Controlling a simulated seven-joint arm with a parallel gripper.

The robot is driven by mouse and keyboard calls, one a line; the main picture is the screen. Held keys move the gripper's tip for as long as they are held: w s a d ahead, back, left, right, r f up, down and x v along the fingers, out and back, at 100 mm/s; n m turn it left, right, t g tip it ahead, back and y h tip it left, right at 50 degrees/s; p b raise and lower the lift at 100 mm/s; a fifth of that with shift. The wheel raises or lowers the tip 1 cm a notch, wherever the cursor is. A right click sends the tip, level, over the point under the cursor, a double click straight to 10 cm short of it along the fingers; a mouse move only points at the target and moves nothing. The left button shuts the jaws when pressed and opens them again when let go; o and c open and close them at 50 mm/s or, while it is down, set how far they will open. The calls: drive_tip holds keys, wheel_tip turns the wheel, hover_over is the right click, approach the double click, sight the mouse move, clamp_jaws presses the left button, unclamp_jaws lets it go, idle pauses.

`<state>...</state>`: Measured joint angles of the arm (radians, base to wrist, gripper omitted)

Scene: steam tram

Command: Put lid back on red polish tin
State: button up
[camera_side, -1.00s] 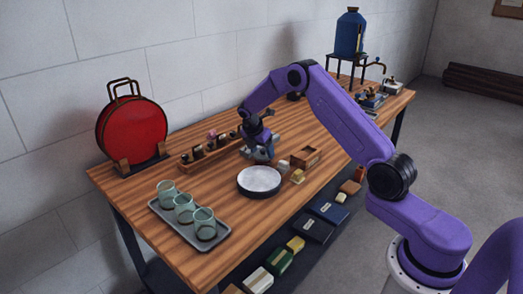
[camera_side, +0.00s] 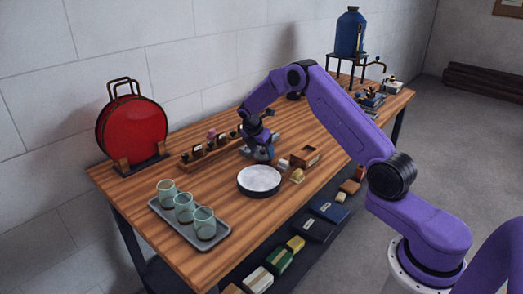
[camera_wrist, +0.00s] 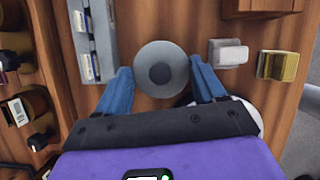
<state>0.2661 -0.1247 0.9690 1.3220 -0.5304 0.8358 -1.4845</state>
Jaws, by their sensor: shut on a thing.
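My gripper (camera_side: 260,153) is low over the middle of the bench, beside the bottle rack. In the wrist view its blue fingers (camera_wrist: 162,82) are shut on a round grey disc (camera_wrist: 163,52) with a darker round centre, which looks like a lid. The fingers hide parts of its near edge, and I cannot tell whether it rests on something. I cannot pick out a small red tin for certain. A large round red case (camera_side: 133,133) with a handle stands upright in a wooden cradle at the bench's left end.
A black-rimmed white dish (camera_side: 259,180) lies in front of my gripper. A wooden rack (camera_side: 190,163) of small bottles is behind it. A white block (camera_wrist: 228,52), a yellow block (camera_wrist: 278,65) and a wooden box (camera_side: 306,155) lie right. A tray (camera_side: 222,232) holds three glasses.

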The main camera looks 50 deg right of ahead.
idle(0.3)
drive_tip(key=o, duration=1.1)
drive_tip(key=shift+r, duration=3.5)
clamp_jaws()
drive_tip(key=shift+f, duration=2.65)
